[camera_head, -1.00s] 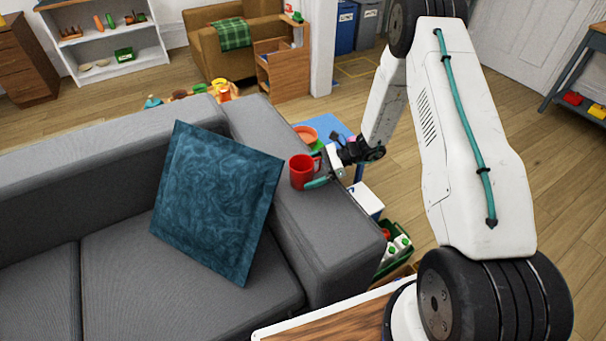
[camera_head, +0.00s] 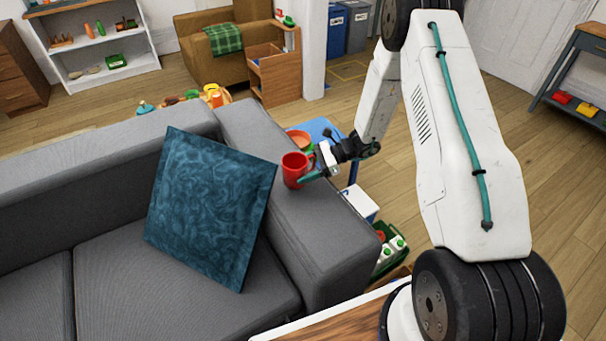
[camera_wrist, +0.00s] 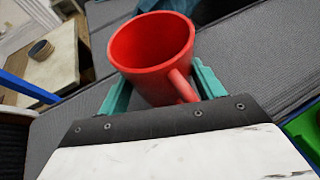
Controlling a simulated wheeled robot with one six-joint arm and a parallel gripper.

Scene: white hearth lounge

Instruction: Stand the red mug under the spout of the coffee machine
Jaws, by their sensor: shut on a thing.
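The red mug (camera_head: 293,169) is upright over the grey sofa's right armrest in the head view. My gripper (camera_head: 308,175) is shut on it from the right, at the handle side. In the wrist view the mug (camera_wrist: 150,55) sits between the teal fingers of my gripper (camera_wrist: 160,90), its open top showing empty and its handle pointing toward the palm. I cannot tell whether the mug's base touches the armrest. No coffee machine can be made out in either view.
The grey sofa (camera_head: 110,255) with a blue cushion (camera_head: 208,205) fills the left and front. A blue table (camera_head: 322,128) with an orange bowl (camera_head: 299,139) stands behind the armrest. A green crate (camera_head: 388,255) is right of the sofa. Wooden floor is open at the right.

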